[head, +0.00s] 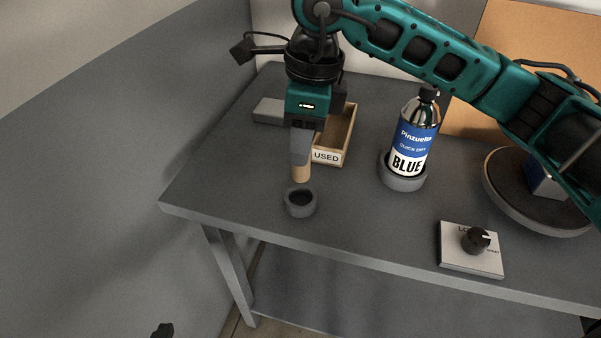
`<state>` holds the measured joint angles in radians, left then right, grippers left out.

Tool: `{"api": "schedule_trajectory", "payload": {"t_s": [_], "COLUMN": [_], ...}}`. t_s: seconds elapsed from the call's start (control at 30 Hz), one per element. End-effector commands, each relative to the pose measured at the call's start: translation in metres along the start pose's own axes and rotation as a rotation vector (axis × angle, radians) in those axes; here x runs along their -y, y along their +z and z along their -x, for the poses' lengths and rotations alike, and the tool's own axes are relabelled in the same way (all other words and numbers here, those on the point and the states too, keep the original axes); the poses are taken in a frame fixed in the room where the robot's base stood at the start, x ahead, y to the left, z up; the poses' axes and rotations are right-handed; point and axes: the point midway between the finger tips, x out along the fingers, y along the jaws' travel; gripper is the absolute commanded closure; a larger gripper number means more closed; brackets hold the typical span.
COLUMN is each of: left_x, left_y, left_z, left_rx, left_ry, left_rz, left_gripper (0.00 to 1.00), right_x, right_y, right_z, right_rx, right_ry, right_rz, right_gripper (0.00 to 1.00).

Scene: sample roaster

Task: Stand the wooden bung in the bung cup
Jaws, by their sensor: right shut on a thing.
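The wooden bung (300,174) is a light tan plug held upright in my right gripper (300,160), which is shut on its upper part. The gripper points down, and its fingers hide the top of the bung. The bung cup (300,207) is a small dark grey round cup near the table's front left edge, with a dark opening. The bung's lower end is just above the cup and appears apart from it. A small black part of my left gripper (163,330) shows at the bottom edge; its fingers cannot be made out.
A wooden tray marked USED (327,156) stands behind the cup, with a grey block (268,111) to its left. A BLUE bottle (410,145) stands in a grey ring holder (402,183). A knob box (470,262) and a round turntable (540,220) are at right.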

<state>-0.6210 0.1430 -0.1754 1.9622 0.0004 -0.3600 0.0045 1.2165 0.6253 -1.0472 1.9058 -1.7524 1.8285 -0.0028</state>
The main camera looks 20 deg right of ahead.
Motion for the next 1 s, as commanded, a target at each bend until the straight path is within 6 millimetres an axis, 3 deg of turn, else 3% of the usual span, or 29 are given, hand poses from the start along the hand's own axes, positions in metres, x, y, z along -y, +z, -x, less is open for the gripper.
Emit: {"api": "schedule_trajectory", "payload": {"t_s": [0.1,0.33,0.53,0.93,0.97,1.0], "left_x": [0.0,0.0,0.0,0.0,0.0,0.0], "left_y": [-0.002,-0.003,-0.001,0.003,0.003,0.002], "left_z": [0.0,0.0,-0.002,-0.005,-0.005,-0.004], "left_rx": [-0.004,-0.006,-0.002,0.0,0.001,0.003], "left_ry": [0.001,0.001,0.001,0.002,0.003,0.003], "left_rz": [0.0,0.001,0.0,0.001,0.001,0.001], "left_gripper": [1.0,1.0,1.0,1.0,1.0,1.0], "right_x": [0.0,0.0,0.0,0.0,0.0,0.0], "right_y": [-0.003,-0.004,-0.008,-0.009,-0.009,-0.009], "right_z": [-0.019,-0.035,-0.064,-0.072,-0.072,-0.071], "right_rx": [-0.001,-0.001,0.0,0.001,0.001,0.001], "right_ry": [0.001,0.001,0.002,-0.001,-0.001,-0.001], "right_rz": [0.0,0.0,0.0,0.0,0.0,0.0], "right_gripper": [0.99,0.99,0.99,0.99,0.69,0.65]}}
